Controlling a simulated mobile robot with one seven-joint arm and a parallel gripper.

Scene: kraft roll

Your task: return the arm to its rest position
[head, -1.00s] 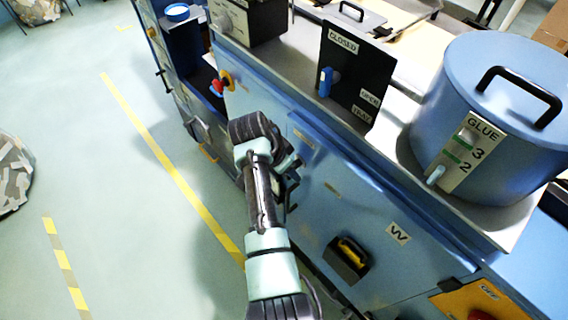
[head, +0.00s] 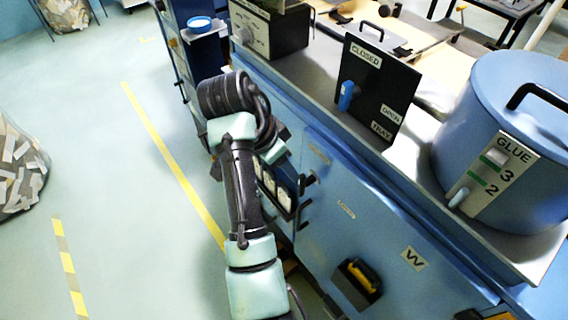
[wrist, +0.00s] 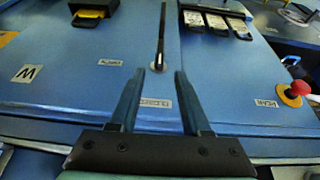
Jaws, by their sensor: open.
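My arm (head: 240,185) stretches up from the bottom of the head view, beside the blue machine front. Its far end folds behind the dark upper joint, so my gripper is not clearly seen there. In the wrist view my gripper (wrist: 159,76) is open, with two dark blue fingers apart and nothing between them. The blue machine panel (wrist: 75,85) lies beyond the fingers, with a black bar-like handle (wrist: 160,45) just past the tips. I cannot tell the exact gap to the panel.
A red knob (wrist: 299,87) shows at right in the wrist view. The floor left of the machine, with a yellow line (head: 165,145), is clear; a scrap-filled bin (head: 18,170) stands farther left.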

